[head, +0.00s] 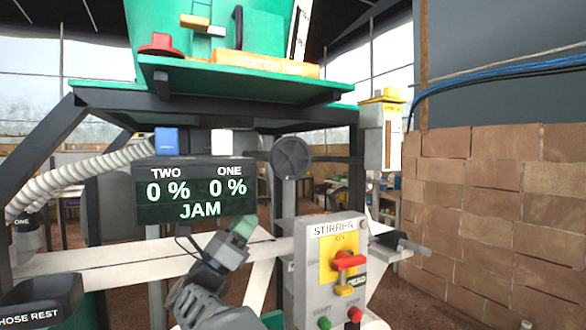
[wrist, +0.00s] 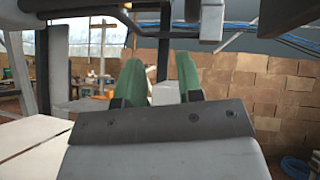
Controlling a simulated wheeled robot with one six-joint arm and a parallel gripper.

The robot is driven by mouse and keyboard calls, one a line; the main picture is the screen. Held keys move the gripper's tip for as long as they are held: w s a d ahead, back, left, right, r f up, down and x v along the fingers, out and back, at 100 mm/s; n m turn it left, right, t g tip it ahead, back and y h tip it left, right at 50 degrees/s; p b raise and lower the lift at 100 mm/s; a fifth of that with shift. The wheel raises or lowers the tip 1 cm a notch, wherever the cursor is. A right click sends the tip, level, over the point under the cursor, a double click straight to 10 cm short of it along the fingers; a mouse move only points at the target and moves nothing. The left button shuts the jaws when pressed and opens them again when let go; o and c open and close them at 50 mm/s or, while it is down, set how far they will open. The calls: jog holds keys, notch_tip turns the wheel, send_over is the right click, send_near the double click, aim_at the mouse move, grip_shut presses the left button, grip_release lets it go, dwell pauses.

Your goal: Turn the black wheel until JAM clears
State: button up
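The black wheel (head: 291,158) is a dark round handwheel on the machine's frame, right of the display, in the head view. I cannot make it out in the wrist view. The black display (head: 196,192) reads TWO 0 %, ONE 0 % and JAM in pale green letters. My gripper (head: 240,228) is below the display's right end, lower and left of the wheel and apart from it. In the wrist view my gripper's (wrist: 158,72) two green fingers stand apart with nothing held between them.
A grey STIRRER box (head: 301,262) with a red switch and buttons stands right of my gripper. A pale ribbed hose (head: 85,178) hangs at left. A white beam (head: 110,259) runs behind my arm. A block wall (head: 510,200) is at right.

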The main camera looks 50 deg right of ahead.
aim_at(295, 175)
jog(key=s+d+r+m+g, duration=0.2)
jog(key=d+r, duration=0.1)
jog(key=s+d+r+m+g+y+p, duration=0.1)
jog(key=s+d+r+m+g, duration=0.1)
jog(key=d+r+g, duration=0.1)
jog(key=s+d+r+m+g+y+p, duration=0.1)
jog(key=s+d+r+m+g, duration=0.1)
jog(key=d+r, duration=0.1)
jog(key=shift+s+d+r, duration=0.15)
jog(key=shift+s+r, duration=0.1)
jog(key=shift+r, duration=0.35)
